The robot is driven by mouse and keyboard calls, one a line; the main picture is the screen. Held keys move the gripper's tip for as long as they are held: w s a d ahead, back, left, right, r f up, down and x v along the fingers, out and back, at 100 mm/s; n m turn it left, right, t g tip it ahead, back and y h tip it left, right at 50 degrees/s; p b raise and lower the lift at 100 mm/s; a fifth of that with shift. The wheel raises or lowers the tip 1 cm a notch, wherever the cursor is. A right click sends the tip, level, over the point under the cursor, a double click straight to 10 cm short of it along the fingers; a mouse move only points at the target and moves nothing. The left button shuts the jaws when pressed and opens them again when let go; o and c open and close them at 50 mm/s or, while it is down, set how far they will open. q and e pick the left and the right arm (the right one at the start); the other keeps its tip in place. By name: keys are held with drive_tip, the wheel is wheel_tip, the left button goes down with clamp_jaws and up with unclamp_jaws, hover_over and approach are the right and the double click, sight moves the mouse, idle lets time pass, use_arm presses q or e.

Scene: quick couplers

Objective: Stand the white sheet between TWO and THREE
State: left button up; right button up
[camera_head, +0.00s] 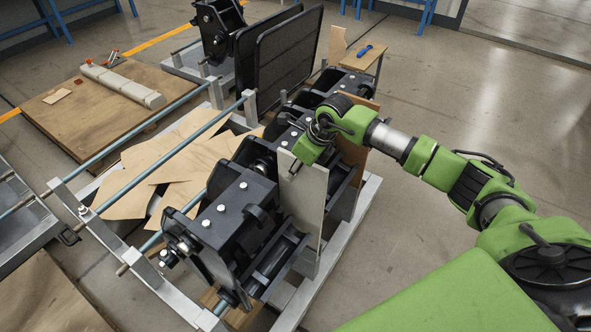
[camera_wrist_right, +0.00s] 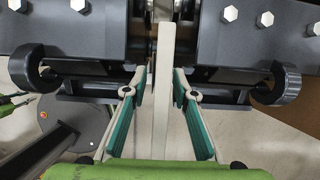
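The white sheet (camera_head: 303,203) stands upright in the gap between the nearest dark coupler (camera_head: 232,215) and the one behind it (camera_head: 335,165). No labels TWO or THREE can be read. My right gripper (camera_head: 308,150) is at the sheet's upper edge. In the right wrist view the sheet's pale edge (camera_wrist_right: 162,95) runs between the two teal-padded fingers (camera_wrist_right: 163,75). A narrow gap shows on each side, so the fingers are open around it, apart from it. The sheet's lower end is partly hidden by the couplers. My left gripper is out of view.
Two black panels (camera_head: 290,50) stand farther back. Open floor (camera_head: 470,110) lies at right.

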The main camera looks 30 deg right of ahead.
drive_tip(key=b+v, duration=0.2)
drive_tip(key=v, duration=0.9)
drive_tip(key=shift+s+d+r+b, duration=0.1)
drive_tip(key=shift+s+r+b, duration=0.05)
drive_tip(key=shift+r+b, duration=0.2)
drive_tip(key=shift+f, duration=0.1)
